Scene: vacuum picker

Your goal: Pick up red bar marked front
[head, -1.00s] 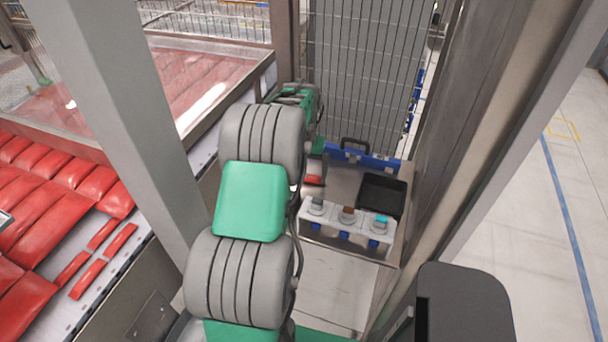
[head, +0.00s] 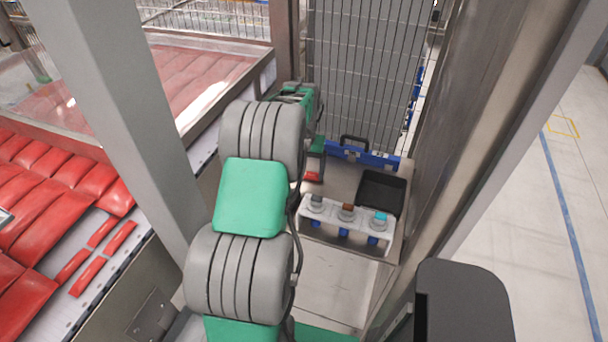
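Several narrow red bars lie on the grey metal surface at the left, beside larger red padded pieces; one of them is this red bar (head: 103,234). I cannot read a front marking on any of them. A small red piece (head: 312,176) also shows beside my arm, at the left edge of the small table; I cannot tell whether it is a separate bar. My arm reaches up and away through the middle of the view, its far end close to that red piece. My gripper's fingers cannot be made out.
The small table (head: 343,254) carries a white rack (head: 360,231) with several knobbed tools, a black tray (head: 381,192) and a blue case (head: 362,154). A mesh fence (head: 365,70) stands behind. A grey post (head: 130,110) separates my arm from the red pieces; a metal wall stands right.

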